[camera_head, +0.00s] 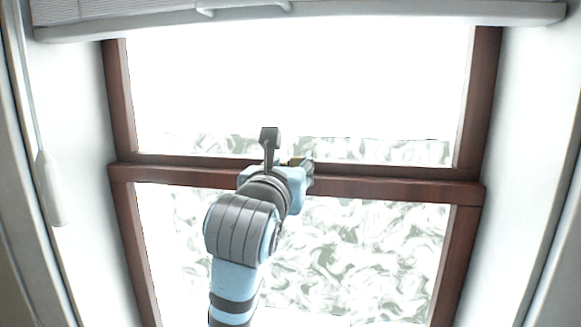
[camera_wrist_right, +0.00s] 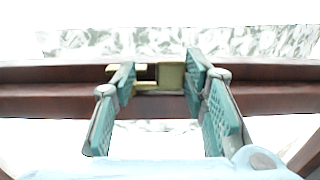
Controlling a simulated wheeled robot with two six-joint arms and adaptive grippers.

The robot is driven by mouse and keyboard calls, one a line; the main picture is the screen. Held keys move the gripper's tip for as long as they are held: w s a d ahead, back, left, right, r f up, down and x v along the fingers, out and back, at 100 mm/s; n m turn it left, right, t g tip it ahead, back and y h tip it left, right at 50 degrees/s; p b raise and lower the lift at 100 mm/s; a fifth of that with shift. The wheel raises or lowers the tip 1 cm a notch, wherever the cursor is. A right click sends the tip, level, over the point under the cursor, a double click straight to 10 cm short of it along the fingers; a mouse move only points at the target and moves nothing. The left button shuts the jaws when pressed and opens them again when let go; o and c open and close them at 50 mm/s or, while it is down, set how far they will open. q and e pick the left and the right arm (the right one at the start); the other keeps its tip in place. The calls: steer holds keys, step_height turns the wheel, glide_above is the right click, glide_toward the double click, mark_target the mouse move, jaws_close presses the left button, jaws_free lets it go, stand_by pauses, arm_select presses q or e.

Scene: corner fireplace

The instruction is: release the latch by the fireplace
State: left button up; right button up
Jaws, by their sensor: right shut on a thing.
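The brass-coloured latch (camera_wrist_right: 171,77) sits on the dark red-brown middle rail of the window. In the head view only a small part of the latch (camera_head: 300,161) shows past my right arm. My right gripper (camera_wrist_right: 158,75) is shut on the latch, with one teal finger pad at each side of it. In the head view my right gripper (camera_head: 303,178) is at the middle rail, mostly hidden behind its own wrist. My left gripper is not in view.
The window's middle rail (camera_head: 400,188) runs across between brown side frames, with bright glass above and below. A blind (camera_head: 400,10) hangs at the top. A cord with a pull (camera_head: 48,185) hangs at the left. White walls flank the window.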

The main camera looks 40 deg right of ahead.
mark_target(296, 163)
steer(key=shift+a+m+g+h, duration=0.25)
steer(key=shift+m+g+h, duration=0.25)
steer(key=shift+g, duration=0.25)
steer(key=shift+a+m+g+h, duration=0.2)
steer(key=shift+m+g+h, duration=0.2)
steer(key=shift+m+g, duration=0.3)
steer(key=m+g, duration=0.1)
steer(key=g, duration=0.1)
steer(key=a+m+g+h, duration=0.1)
steer(key=m+g, duration=0.1)
steer(key=g, duration=0.1)
steer(key=shift+w+a+r+h, duration=0.1)
steer(key=shift+w+h, duration=0.1)
steer(key=shift+h, duration=0.1)
steer(key=m+g, duration=0.1)
steer(key=g, duration=0.1)
steer(key=m+g, duration=0.1)
steer(key=a+m+g, duration=0.1)
steer(key=g, duration=0.1)
steer(key=shift+w+m+g, duration=0.3)
steer(key=shift+m+g, duration=0.05)
steer(key=shift+m, duration=0.05)
steer(key=shift+w+a+m+g+y, duration=0.25)
steer(key=shift+m+g, duration=0.4)
steer(key=shift+g, duration=0.35)
steer(key=shift+w+a+m+g+y, duration=0.1)
steer(key=shift+m+g+y, duration=0.25)
steer(key=shift+m+g, duration=0.5)
steer(key=o, duration=1.2)
steer(key=shift+c, duration=0.2)
